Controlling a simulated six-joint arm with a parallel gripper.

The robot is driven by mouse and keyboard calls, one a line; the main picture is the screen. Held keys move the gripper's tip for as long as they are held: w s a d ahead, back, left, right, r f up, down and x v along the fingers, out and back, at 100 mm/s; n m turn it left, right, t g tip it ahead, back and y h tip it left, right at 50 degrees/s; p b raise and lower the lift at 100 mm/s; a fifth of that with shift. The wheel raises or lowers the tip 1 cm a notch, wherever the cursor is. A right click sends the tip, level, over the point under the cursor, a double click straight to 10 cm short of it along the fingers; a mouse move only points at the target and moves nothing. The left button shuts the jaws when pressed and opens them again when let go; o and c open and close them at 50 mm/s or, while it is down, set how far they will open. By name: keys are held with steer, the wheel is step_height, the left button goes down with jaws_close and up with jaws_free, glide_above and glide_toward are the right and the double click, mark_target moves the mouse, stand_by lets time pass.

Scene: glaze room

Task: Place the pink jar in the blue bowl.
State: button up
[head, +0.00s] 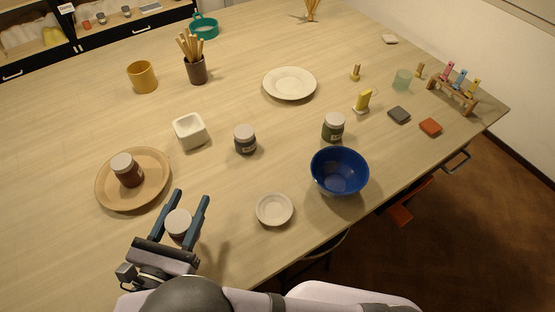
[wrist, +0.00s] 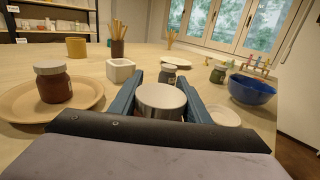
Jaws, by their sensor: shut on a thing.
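My gripper (head: 192,197) is at the front left of the table, with its two blue fingers either side of a white-lidded jar (head: 178,222). It is shut on this jar, which stands upright between the fingers. The jar's lid also shows in the wrist view (wrist: 161,97). Little of its body shows, so I cannot be sure that it is pink. The blue bowl (head: 339,172) stands to the right, near the table's front edge, and looks empty. It also shows at the right of the wrist view (wrist: 252,90).
A small pale dish (head: 274,209) lies between my gripper and the bowl. A dark-green jar (head: 333,127) stands just behind the bowl. A grey jar (head: 245,139) and a white square pot (head: 190,131) stand farther back. A brown jar (head: 127,171) sits on a wooden plate (head: 153,193).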

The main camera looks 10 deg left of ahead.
steer(key=w+d+r+m+h+p, duration=0.1)
steer(key=w+d+r+m+h, duration=0.35)
steer(key=w, duration=0.65)
steer(key=w+d+r+m+g+h+p, duration=0.1)
steer(key=w+d+r+g+h, duration=0.2)
steer(key=d, duration=0.5)
steer(key=w+d+r+m+h+p, duration=0.1)
steer(key=w+d+r+m+h, duration=0.1)
steer(key=w+d+r, duration=0.45)
steer(key=w+d+m+g+h+p, duration=0.1)
steer(key=w+d+g+h, duration=0.15)
steer(key=d, duration=0.75)
step_height(320, 180, down, 11)
steer(key=t+p, duration=0.1)
steer(key=shift+d+n+y+p, duration=0.15)
steer(key=shift+n+y+p, duration=0.15)
steer(key=shift+n+p, duration=0.05)
steer(key=shift+s+f+t, duration=0.1)
steer(key=shift+f+t, duration=0.15)
steer(key=o, duration=1.2)
steer(key=shift+r, duration=0.1)
